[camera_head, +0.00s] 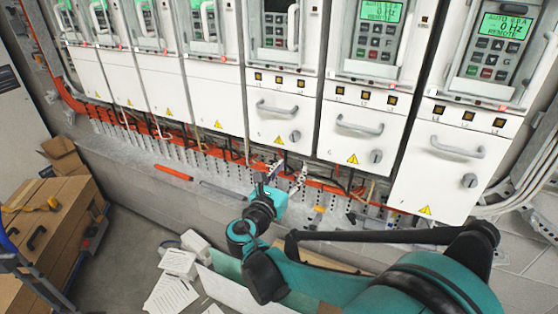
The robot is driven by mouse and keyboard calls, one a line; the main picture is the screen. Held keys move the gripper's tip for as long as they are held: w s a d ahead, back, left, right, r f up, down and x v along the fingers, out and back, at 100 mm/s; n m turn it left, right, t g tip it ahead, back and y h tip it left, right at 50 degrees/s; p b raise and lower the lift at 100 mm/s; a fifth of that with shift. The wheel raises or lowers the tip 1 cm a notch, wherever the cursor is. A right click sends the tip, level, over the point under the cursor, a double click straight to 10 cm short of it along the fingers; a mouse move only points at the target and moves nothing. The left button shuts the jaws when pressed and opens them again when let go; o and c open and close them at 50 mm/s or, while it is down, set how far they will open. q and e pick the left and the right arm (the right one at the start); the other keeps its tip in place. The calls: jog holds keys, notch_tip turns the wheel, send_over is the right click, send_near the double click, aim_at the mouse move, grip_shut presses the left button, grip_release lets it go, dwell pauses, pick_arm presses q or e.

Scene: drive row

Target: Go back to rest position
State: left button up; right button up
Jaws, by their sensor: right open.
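My right arm, teal and black, comes in from the lower right and bends upward at its wrist. My right gripper (281,177) is at the middle of the picture, in front of the cable strip below the drive cabinets. It is small in the view; its fingers are apart, and I see nothing between them. My left gripper is not in view.
A row of white drive cabinets (282,122) with handles and displays fills the top. Grey floor shows between crate and papers.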

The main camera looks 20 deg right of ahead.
jog(key=s+f+m+g+y+b, duration=0.4)
jog(key=s+f+m+y, duration=0.3)
jog(key=s+f+m, duration=0.5)
jog(key=s+a+f+m+y+b, duration=0.3)
jog(key=s+a+f+m+y, duration=0.3)
jog(key=a+m, duration=0.5)
notch_tip(320, 180, down, 3)
jog(key=s+m, duration=0.2)
jog(key=m, duration=0.1)
jog(key=shift+a+y, duration=0.2)
jog(key=shift+y, duration=0.2)
